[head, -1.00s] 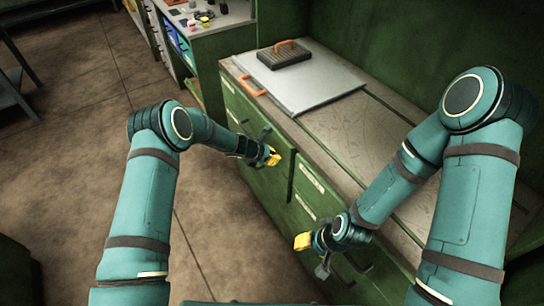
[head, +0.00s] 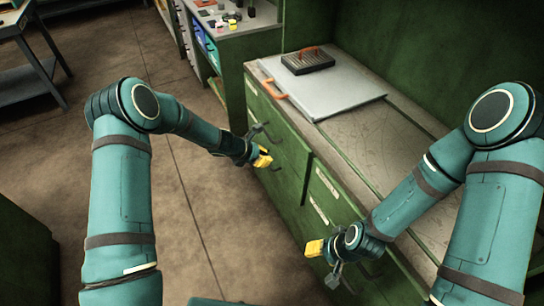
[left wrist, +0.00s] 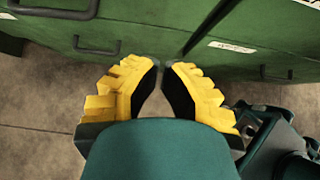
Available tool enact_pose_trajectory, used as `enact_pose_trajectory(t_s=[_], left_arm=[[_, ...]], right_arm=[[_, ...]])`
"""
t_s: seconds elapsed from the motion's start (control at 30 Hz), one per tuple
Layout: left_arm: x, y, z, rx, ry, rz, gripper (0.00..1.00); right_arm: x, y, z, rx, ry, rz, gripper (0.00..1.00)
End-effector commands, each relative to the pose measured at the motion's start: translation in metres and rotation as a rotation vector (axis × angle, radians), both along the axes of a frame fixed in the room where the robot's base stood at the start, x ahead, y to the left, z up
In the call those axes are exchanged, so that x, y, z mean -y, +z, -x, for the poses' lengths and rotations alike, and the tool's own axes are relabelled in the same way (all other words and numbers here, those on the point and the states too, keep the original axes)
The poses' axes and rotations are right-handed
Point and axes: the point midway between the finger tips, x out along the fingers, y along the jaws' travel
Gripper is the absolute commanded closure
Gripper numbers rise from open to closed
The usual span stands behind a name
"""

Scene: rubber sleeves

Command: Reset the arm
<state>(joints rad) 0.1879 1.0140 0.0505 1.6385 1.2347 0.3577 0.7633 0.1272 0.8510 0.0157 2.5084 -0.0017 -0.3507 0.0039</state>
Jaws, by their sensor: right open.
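My left gripper (head: 262,159) hangs in front of the green cabinet's drawer fronts, apart from the worktop and holding nothing that I can see. In the left wrist view its yellow fingers (left wrist: 162,66) lean together, with their tips almost meeting; whether they are fully shut is unclear. My right gripper (head: 314,248) is open, low in front of the nearer drawers, with its yellow fingertips pointing left. No object shows in it. Both arms are bent at the elbow.
The green cabinet (head: 290,170) has dark handles. On its worktop lie a grey board (head: 335,95) with orange handles and a dark ribbed block (head: 308,62). A shelf unit (head: 230,27) with small items stands behind. The brown floor (head: 190,220) at left is open.

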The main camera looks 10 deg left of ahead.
Motion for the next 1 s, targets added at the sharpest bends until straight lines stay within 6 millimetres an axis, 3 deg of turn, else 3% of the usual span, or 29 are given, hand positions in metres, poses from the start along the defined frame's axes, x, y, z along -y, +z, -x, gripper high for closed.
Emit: enact_pose_trajectory(t_s=[0.27, 0.37, 0.47, 0.67, 0.8, 1.0], left_arm=[[-0.003, 0.002, 0.004, 0.0, -0.006, -0.005, 1.0], [-0.002, -0.006, 0.019, 0.004, -0.066, -0.058, 1.0], [-0.002, -0.023, 0.057, 0.024, -0.23, -0.186, 1.0], [-0.011, -0.051, 0.165, 0.178, -0.803, -0.512, 1.0], [-0.014, -0.051, 0.228, 0.37, -1.212, -0.657, 1.0], [-0.006, -0.039, 0.285, 0.646, -1.594, -0.734, 1.0]], right_arm=[[0.0, 0.0, 0.0, -0.001, 0.0, 0.0, 0.53], [0.0, 0.0, 0.0, -0.001, 0.0, 0.0, 0.53], [0.0, 0.0, 0.0, -0.001, 0.0, 0.0, 0.53], [0.0, 0.001, 0.0, -0.001, 0.0, 0.0, 0.53], [0.0, 0.001, 0.0, -0.001, 0.0, 0.0, 0.53], [0.0, 0.001, 0.0, -0.001, 0.0, 0.0, 0.53]])
